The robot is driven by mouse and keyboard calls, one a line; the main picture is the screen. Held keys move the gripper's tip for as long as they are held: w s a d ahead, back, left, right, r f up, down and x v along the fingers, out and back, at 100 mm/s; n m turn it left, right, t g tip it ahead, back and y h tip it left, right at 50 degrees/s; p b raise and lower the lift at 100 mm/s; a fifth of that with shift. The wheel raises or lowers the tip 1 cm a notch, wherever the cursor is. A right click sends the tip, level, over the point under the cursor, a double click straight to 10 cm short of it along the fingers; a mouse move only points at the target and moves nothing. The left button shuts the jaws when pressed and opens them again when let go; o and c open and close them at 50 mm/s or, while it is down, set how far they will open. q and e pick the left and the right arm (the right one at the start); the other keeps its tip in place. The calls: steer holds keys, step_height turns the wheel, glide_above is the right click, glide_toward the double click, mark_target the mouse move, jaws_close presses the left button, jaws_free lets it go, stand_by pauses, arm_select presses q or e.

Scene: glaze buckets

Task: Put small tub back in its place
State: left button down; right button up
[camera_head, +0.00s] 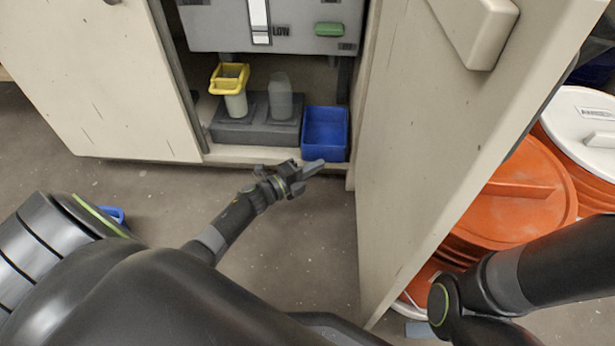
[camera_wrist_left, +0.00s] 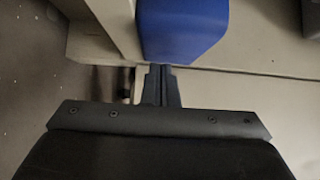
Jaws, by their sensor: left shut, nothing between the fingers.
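A small open blue tub (camera_head: 326,133) stands on the cabinet floor, to the right of a dark grey block. It also shows in the left wrist view (camera_wrist_left: 183,28), just past my fingertips. My left gripper (camera_head: 313,170) is in front of the cabinet, just below and in front of the tub in the head view. Its fingers are together and empty, and they also show in the left wrist view (camera_wrist_left: 161,88). A narrow gap appears between the fingertips and the tub, though contact is hard to judge. My right gripper is outside the views.
A grey unit (camera_head: 275,22) hangs above. An open cabinet door (camera_head: 430,130) stands right; orange buckets (camera_head: 515,195) are beyond it. Another blue item (camera_head: 113,215) is partly hidden left.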

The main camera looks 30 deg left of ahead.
mark_target(317, 157)
arm_select(q)
steer(key=shift+w+a, duration=0.2)
steer(key=shift+w, duration=0.25)
steer(key=shift+w+a+b, duration=0.25)
steer(key=shift+w+b, duration=0.05)
steer(key=shift+w, duration=0.35)
steer(key=shift+w+a+b, duration=0.2)
steer(key=shift+w+b, duration=0.05)
steer(key=shift+w, duration=0.4)
